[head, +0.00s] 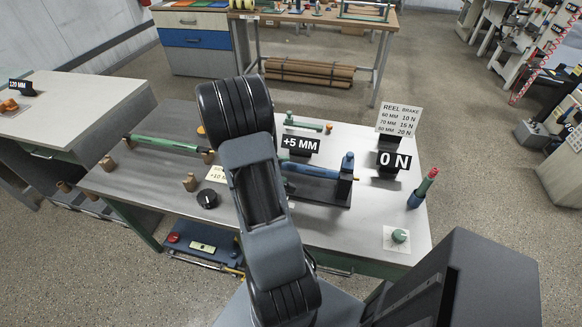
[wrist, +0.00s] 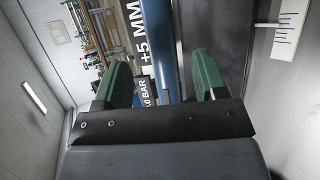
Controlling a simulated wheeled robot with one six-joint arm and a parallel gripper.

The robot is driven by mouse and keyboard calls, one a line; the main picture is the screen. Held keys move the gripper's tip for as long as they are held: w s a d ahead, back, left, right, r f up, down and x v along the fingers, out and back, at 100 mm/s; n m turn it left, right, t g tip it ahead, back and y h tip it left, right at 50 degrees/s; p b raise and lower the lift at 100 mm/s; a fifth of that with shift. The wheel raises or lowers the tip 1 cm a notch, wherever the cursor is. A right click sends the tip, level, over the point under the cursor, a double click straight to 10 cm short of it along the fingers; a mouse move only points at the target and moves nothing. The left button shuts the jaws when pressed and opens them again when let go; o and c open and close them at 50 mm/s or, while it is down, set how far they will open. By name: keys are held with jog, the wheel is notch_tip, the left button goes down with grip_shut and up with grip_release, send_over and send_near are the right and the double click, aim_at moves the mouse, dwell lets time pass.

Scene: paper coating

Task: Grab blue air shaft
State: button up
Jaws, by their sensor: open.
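The blue air shaft (head: 312,171) lies across a dark stand (head: 325,193) on the grey workbench, just right of my arm in the head view. Its left part is hidden behind my arm. In the wrist view the blue shaft (wrist: 162,35) runs lengthwise up the picture, in line with the gap between my green fingers. My gripper (wrist: 160,70) is open, with a finger on either side of the shaft's line. I cannot tell whether the shaft is between the fingers or beyond them. The head view does not show my fingers.
A "+5 MM" sign (head: 300,144) stands behind the shaft, and a "0 N" sign (head: 394,161) stands to its right. A green shaft (head: 165,144) lies at the left. A black knob (head: 208,198) and a green knob (head: 399,236) sit near the front. The bench's right front is mostly clear.

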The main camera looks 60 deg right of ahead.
aim_at(289, 168)
jog(key=shift+p+x, duration=0.7)
jog(key=shift+x, duration=1.9)
grip_shut()
